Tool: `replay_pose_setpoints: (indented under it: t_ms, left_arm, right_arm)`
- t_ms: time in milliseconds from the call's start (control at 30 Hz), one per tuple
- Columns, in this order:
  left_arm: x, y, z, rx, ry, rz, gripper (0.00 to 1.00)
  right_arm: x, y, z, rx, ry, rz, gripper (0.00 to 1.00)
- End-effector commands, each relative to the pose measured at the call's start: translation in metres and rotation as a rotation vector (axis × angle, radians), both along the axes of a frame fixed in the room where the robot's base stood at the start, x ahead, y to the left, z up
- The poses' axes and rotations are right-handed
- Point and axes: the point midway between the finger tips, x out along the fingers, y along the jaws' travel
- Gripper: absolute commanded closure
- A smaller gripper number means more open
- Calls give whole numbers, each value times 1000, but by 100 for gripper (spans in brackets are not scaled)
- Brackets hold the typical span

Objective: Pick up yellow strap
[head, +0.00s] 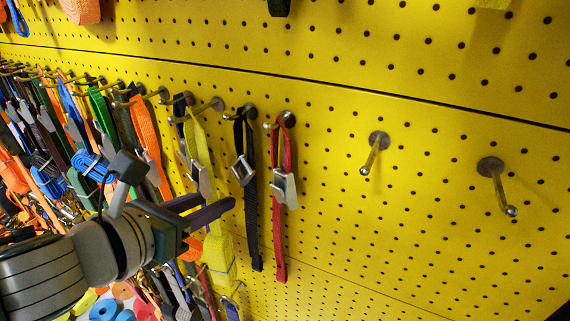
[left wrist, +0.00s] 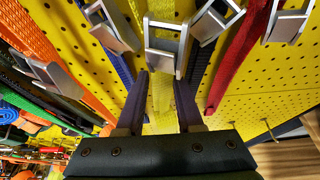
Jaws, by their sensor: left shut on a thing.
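The yellow strap (head: 199,138) hangs from a peg on the yellow pegboard in the head view, with a metal buckle partway down and a folded bundle at its lower end. My left gripper (head: 222,208) reaches in from the left below the buckle. In the left wrist view the yellow strap (left wrist: 162,92) runs between the two dark fingers of my left gripper (left wrist: 162,95), which is shut on it. The fingers hide part of the strap in the head view. The strap's top is still on its peg. My right gripper is not in view.
A black strap (head: 251,205) and a red strap (head: 280,240) hang close on the right. Orange, green and blue straps crowd the left. Two bare pegs, one nearer (head: 375,150) and one farther right (head: 495,185), stick out of the otherwise clear board.

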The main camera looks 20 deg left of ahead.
Motion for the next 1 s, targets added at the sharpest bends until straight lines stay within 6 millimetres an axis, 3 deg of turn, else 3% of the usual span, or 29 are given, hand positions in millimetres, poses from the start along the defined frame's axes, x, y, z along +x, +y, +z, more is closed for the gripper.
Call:
replay_pose_setpoints:
  t_ms: [267, 567, 600, 1000]
  left_arm:
    - [1, 0, 4, 2, -2, -1, 100]
    - [0, 0, 41, 5, -4, -6, 100]
    - [-10, 1, 32, 2, 4, -2, 100]
    - [-91, 7, 29, 0, 5, -2, 100]
  right_arm:
    - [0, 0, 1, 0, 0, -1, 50]
    - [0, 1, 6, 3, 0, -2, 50]
    - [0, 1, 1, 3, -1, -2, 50]
    - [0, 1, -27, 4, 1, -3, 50]
